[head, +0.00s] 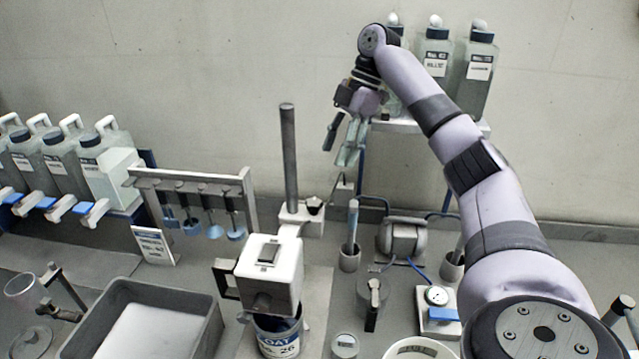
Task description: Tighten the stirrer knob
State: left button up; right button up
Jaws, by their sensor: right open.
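The stirrer has a white motor head (270,262) on a clamp around an upright dark pole (289,150). A small black stirrer knob (315,204) sits on the right side of the clamp. The motor head stands over a blue and white labelled can (278,340); the stirring end is hidden. My right arm reaches in from the lower right and bends down at the back. My right gripper (338,154) is open and empty, pointing down, above and a little right of the knob, apart from it. My left gripper is out of view.
Jugs stand on a shelf (420,127) behind my right arm. More jugs (105,160) and a rack (190,180) with hanging stirrers are at left. A grey tray (205,335) is front left. A small pump (402,237) and a cup (350,258) holding a rod stand right of the stirrer.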

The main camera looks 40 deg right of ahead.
aim_at(317, 201)
jog(key=p+x, duration=0.1)
jog(key=x, duration=0.9)
jog(key=shift+s+a+f, duration=0.15)
jog(key=shift+a+f, duration=0.15)
jog(key=shift+a, duration=0.05)
jog(key=shift+a+f, duration=0.2)
jog(key=shift+f, duration=0.2)
jog(key=shift+c, duration=0.7)
jog(key=c, duration=1)
